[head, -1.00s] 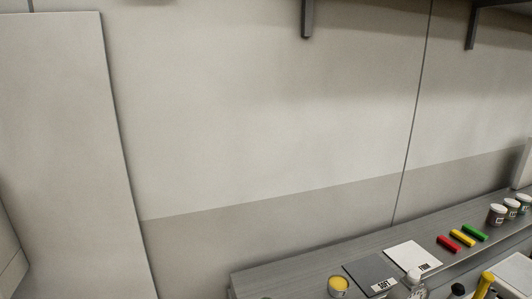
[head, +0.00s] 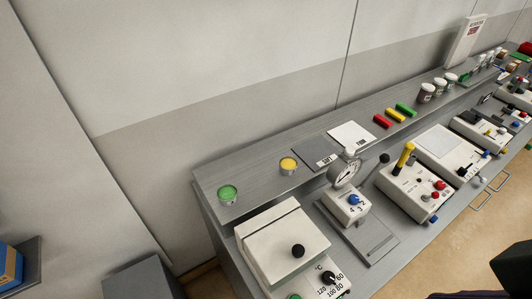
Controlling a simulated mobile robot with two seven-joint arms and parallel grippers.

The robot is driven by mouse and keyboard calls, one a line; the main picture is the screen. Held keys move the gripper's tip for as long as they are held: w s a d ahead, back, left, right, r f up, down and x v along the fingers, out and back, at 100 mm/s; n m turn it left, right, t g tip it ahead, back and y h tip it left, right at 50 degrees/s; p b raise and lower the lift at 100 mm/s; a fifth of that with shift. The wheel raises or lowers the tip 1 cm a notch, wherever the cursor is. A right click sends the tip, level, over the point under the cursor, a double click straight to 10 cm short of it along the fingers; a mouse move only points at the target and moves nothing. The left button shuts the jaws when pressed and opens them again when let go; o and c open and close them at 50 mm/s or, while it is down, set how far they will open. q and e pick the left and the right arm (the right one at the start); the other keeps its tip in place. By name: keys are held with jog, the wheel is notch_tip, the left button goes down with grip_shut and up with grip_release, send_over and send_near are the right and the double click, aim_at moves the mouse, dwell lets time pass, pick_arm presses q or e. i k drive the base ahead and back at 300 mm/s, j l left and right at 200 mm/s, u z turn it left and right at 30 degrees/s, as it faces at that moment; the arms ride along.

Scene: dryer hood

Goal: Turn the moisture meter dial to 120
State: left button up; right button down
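A black dial (head: 329,279) sits on the front of a white box-shaped device (head: 283,245) at the near left end of the bench. Marks around it read 120, 100, 80 and 60 with a °C sign. I cannot tell for sure whether this is the moisture meter, or which mark the dial points to. A black round knob sits on the device's lid, and part of a green button shows at the bottom edge. Neither of my grippers is in view.
The grey bench (head: 217,224) runs along the wall to the right. A white box with a yellow lever (head: 404,156) is farther right. Green (head: 228,193) and yellow round pieces are on the back ledge.

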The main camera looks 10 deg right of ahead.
aim_at(328, 277)
jog(key=z, duration=0.6)
jog(key=k+l+u, duration=0.1)
jog(key=l+u, duration=0.15)
jog(key=z, duration=0.45)
jog(key=k+l+u, duration=0.1)
jog(key=l+u, duration=0.15)
jog(key=k+l+u, duration=0.2)
jog(key=l, duration=0.15)
jog(key=k, duration=0.3)
jog(key=i+j+z, duration=0.1)
jog(key=i+j, duration=0.25)
jog(key=i+j+z, duration=0.1)
jog(key=i+j, duration=0.2)
jog(key=j, duration=0.25)
jog(key=i+j+z, duration=0.15)
jog(key=i+j, duration=0.15)
jog(key=j, duration=0.15)
